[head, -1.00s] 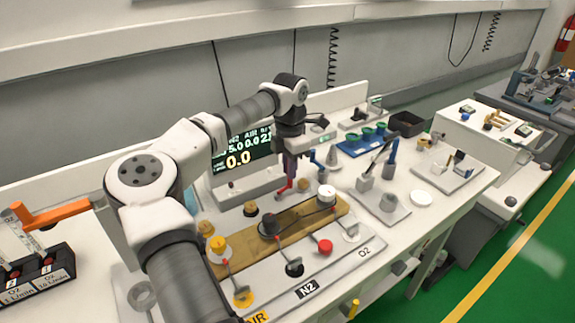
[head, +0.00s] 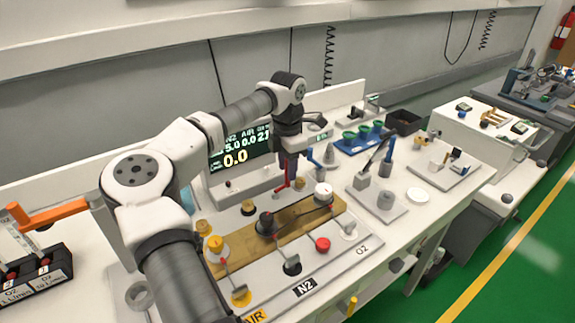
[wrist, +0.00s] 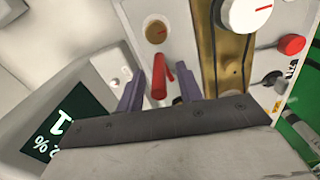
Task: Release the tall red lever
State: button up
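The tall red lever (wrist: 158,78) stands between the two purple fingers of my gripper (wrist: 160,76) in the wrist view. A gap shows on both sides of the lever, so the gripper is open around it and not clamped. In the head view the red lever (head: 283,187) shows just below my gripper (head: 289,172), behind the brown strip of the gas panel. A second short red piece shows beside the lever's top in the wrist view. The lever's base is partly hidden.
A red knob (head: 322,244) is in front. The display (head: 237,153) stands close behind. A blue lever (head: 310,154) is just right of my gripper.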

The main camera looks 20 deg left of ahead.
notch_tip(320, 180, up, 14)
jog(key=b, duration=0.2)
dwell(0.4)
jog(key=shift+f, duration=0.15)
